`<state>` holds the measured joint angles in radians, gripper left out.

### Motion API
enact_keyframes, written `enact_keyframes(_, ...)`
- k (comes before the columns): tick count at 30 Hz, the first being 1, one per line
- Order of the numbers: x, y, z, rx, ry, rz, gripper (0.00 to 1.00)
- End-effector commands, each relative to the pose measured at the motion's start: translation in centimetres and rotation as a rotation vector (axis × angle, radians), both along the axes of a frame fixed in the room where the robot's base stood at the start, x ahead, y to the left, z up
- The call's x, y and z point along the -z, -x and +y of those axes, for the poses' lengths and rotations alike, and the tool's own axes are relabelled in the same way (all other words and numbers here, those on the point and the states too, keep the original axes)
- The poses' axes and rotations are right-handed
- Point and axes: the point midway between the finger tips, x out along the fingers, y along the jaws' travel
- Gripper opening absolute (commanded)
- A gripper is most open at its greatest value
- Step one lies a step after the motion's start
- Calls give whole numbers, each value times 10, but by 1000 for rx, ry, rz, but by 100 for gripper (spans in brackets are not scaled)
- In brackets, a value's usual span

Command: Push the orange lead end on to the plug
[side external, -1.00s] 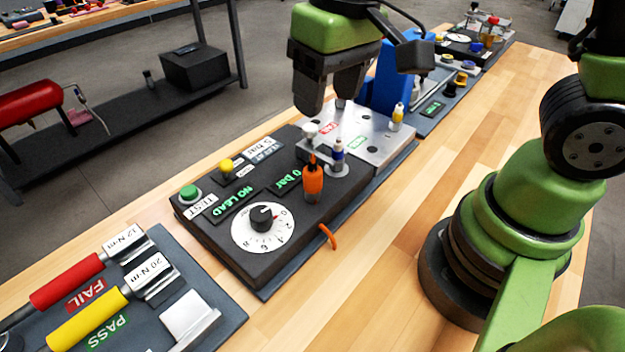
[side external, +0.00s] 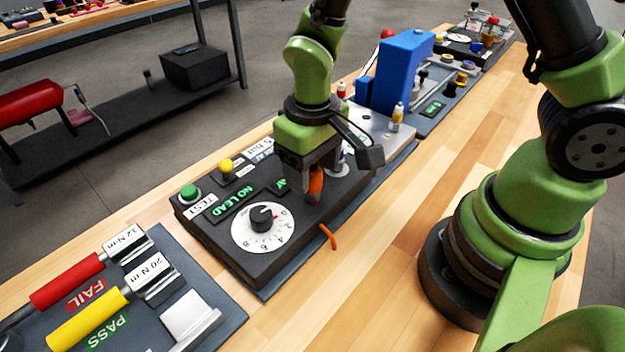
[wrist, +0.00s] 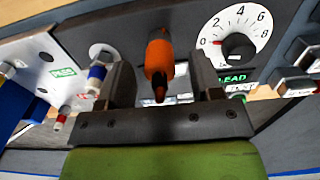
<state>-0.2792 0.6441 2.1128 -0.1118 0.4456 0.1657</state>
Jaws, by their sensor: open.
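The orange lead end (side external: 315,184) stands upright on the dark test box, partly hidden by my gripper (side external: 316,181) in the side view. In the wrist view the lead end (wrist: 159,55), with its dark tip, lies between the two fingers of my gripper (wrist: 162,78). The fingers are open on either side of it, with gaps visible. A blue-and-white piece on a round metal disc, possibly the plug (wrist: 97,74), is just left of the left finger in the wrist view. In the side view it is mostly hidden behind my gripper.
The test box has a dial (side external: 262,218), a green button (side external: 189,193), a yellow button (side external: 226,165) and a green "NO LEAD" display (side external: 235,204). A metal plate (side external: 372,128) with small bottle-like pieces and a blue block (side external: 404,70) stand behind.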

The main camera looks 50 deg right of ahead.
Motion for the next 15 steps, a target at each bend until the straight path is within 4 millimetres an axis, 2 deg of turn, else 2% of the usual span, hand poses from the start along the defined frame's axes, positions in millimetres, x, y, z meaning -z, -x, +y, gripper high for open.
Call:
enact_keyframes(6,12,0,0,-1,1,1,60)
enact_keyframes(15,13,0,0,-1,0,0,60)
